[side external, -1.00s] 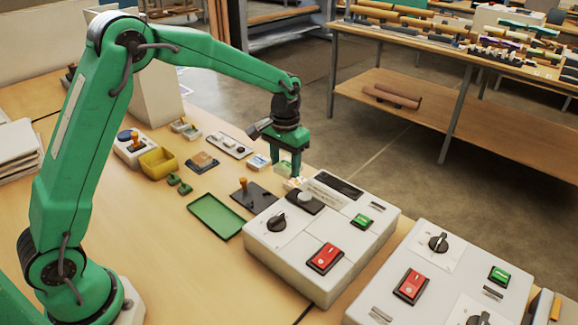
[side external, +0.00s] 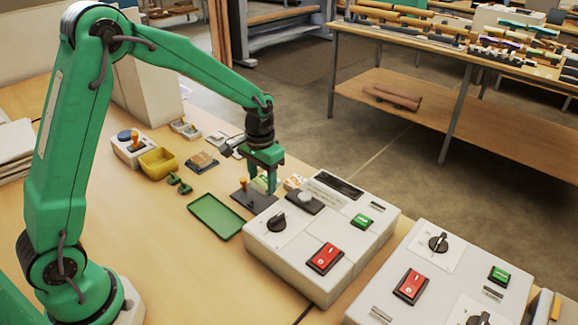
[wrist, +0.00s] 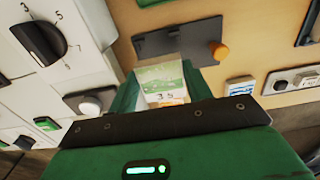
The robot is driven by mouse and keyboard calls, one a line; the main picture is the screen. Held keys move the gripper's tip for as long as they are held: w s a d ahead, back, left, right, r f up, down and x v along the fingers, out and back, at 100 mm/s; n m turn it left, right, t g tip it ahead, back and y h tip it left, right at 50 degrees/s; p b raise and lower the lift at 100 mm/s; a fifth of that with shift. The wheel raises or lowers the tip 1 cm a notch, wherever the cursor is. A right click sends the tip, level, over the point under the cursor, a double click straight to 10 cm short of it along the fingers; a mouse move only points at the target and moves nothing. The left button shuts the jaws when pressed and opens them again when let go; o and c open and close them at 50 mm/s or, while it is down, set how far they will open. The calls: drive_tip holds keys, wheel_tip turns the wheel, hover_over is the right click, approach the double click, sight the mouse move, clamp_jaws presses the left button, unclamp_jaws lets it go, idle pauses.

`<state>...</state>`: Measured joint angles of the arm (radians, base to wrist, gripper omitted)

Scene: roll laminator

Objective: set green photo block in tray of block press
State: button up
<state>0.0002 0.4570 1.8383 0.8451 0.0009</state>
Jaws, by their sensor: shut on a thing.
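My gripper (side external: 264,183) is shut on the green photo block (wrist: 163,80), which shows a green picture on its face between my fingers in the wrist view. In the side external view my fingers mostly hide the block. They are over the far right side of a dark flat plate with an orange knob (side external: 243,186), which may be the block press. In the wrist view this dark plate (wrist: 152,45) and its orange knob (wrist: 218,51) lie beyond the held block. I cannot tell the height of the block above it.
A white control box (side external: 330,255) with a black dial stands close to the right of my gripper. A shallow green tray (side external: 215,217) lies to the left on the table. A yellow bin (side external: 158,162) stands further back. A small pale block (wrist: 240,87) lies near the plate.

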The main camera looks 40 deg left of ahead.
sight(264, 207)
drive_tip(key=shift+f, duration=2.9)
drive_tip(key=shift+f, duration=0.55)
idle(0.4)
drive_tip(key=o, duration=0.7)
drive_tip(key=shift+s, duration=0.1)
drive_tip(key=shift+r, duration=0.3)
drive_tip(key=shift+r, duration=1.2)
drive_tip(key=shift+r, duration=0.15)
drive_tip(key=o, duration=0.6)
drive_tip(key=shift+c, duration=0.2)
